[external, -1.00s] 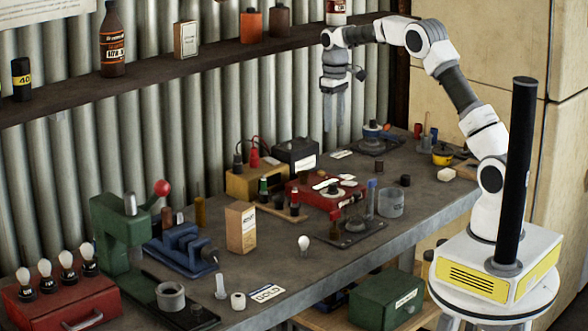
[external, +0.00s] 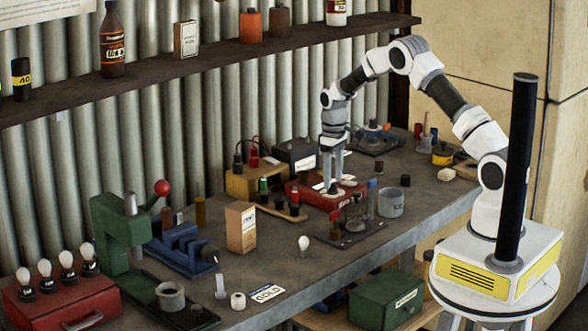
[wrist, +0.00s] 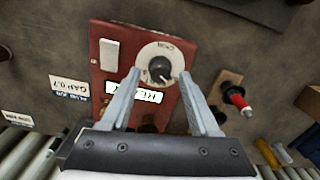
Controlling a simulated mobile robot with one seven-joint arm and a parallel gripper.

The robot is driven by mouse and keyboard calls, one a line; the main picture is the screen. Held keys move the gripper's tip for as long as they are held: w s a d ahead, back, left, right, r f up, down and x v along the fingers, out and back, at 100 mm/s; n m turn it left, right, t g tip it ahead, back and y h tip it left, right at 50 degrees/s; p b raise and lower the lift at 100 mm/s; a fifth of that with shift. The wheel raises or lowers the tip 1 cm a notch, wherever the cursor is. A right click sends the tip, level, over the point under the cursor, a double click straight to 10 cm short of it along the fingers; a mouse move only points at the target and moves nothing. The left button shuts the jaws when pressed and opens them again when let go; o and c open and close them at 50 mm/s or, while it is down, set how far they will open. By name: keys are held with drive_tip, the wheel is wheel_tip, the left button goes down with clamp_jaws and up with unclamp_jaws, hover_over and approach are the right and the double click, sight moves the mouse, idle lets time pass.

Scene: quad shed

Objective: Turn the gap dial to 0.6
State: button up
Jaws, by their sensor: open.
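The gap dial is a black knob (wrist: 160,68) on a round cream plate (wrist: 161,52), set on top of a red box (wrist: 105,70). The plate's marks are too small to read. My gripper (wrist: 161,77) is open, pointing down, with one fingertip on each side of the knob; I cannot tell whether they touch it. In the external view my gripper (external: 332,188) is low over the red box (external: 305,194) and hides the knob. A white card (wrist: 70,89) beside the box appears to read "GAP 0.7", upside down.
A wooden strip (wrist: 226,92) with a red-and-black part lies beside the box. In the external view, a yellow box (external: 250,182) and a black box (external: 296,153) stand behind, and a grey cup (external: 391,203) stands to the right.

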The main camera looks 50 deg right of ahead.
drive_tip(key=shift+f, duration=0.5)
clamp_jaws()
